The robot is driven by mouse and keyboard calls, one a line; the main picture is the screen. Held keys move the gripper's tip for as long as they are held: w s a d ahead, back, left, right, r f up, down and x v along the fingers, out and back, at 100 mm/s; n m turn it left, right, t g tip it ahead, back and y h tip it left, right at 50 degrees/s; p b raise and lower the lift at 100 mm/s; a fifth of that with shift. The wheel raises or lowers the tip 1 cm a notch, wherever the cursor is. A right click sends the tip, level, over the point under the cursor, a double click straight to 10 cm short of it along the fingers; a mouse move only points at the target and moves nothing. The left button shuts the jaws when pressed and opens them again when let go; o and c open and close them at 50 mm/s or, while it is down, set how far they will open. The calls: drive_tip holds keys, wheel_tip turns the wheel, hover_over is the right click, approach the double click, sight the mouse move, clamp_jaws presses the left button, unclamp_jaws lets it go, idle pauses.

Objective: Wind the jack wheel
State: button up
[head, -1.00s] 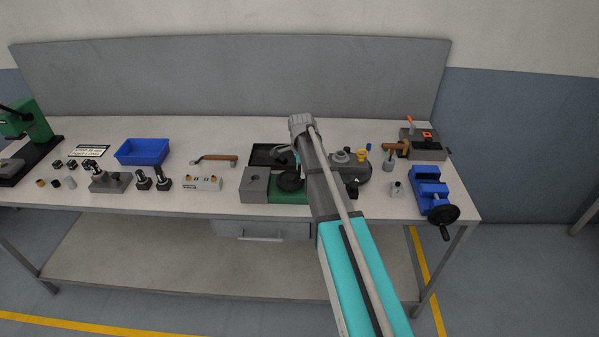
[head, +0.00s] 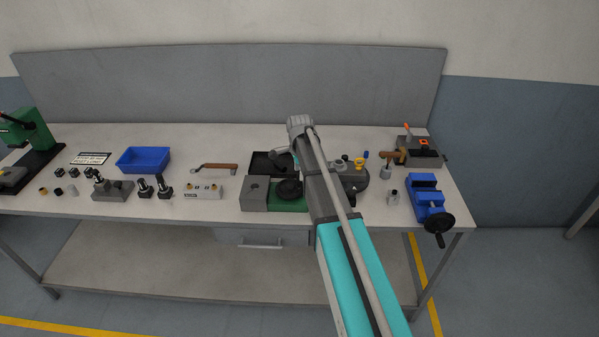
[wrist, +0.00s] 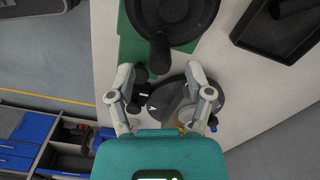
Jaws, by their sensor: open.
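The jack wheel (head: 289,189) is a black round wheel on a green base with a grey block (head: 255,194) at its left. In the wrist view the wheel (wrist: 172,12) is at the top, with its dark handle (wrist: 160,54) pointing down toward my gripper. My gripper (wrist: 160,72) is open, its two fingers apart on either side below the handle. Nothing shows held between them. In the head view my arm hides the gripper's fingertips and the right part of the green base.
A black tray (wrist: 281,38) lies beside the wheel. A dark grey rounded stand (head: 355,178) with small parts is just right of my arm. A blue vise (head: 426,196) is at the bench's right end. A blue bin (head: 143,158) and a wooden-handled tool (head: 221,166) lie left.

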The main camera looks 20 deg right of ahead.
drive_tip(key=shift+r+p, duration=1.05)
drive_tip(key=shift+r, duration=0.3)
drive_tip(key=shift+f, duration=0.2)
